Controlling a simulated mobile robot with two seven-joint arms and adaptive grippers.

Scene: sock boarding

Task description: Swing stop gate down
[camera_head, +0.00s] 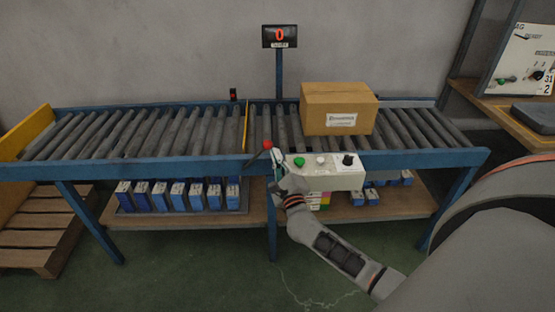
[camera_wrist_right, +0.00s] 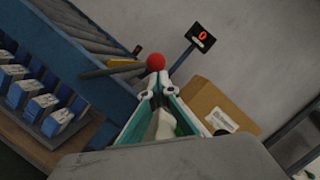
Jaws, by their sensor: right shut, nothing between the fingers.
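A lever with a red ball knob (camera_head: 267,144) stands at the front rail of the roller conveyor, tilted up to the right. A thin yellow bar (camera_head: 246,127) crosses the rollers just behind it; I cannot tell how it joins the lever. My right gripper (camera_head: 277,160) is shut and empty, just right of and below the red knob. In the right wrist view the red knob (camera_wrist_right: 155,62) sits just beyond the fingertips (camera_wrist_right: 157,82), and the grey lever rod (camera_wrist_right: 112,69) runs left from it. I cannot tell whether the fingers touch it. My left gripper is out of view.
A cardboard box (camera_head: 338,110) rests on the rollers right of the yellow bar. A control box (camera_head: 332,181) with buttons and a knob hangs right beside my right gripper. A display (camera_head: 279,37) on a post reads 0. The left rollers (camera_head: 130,133) are clear.

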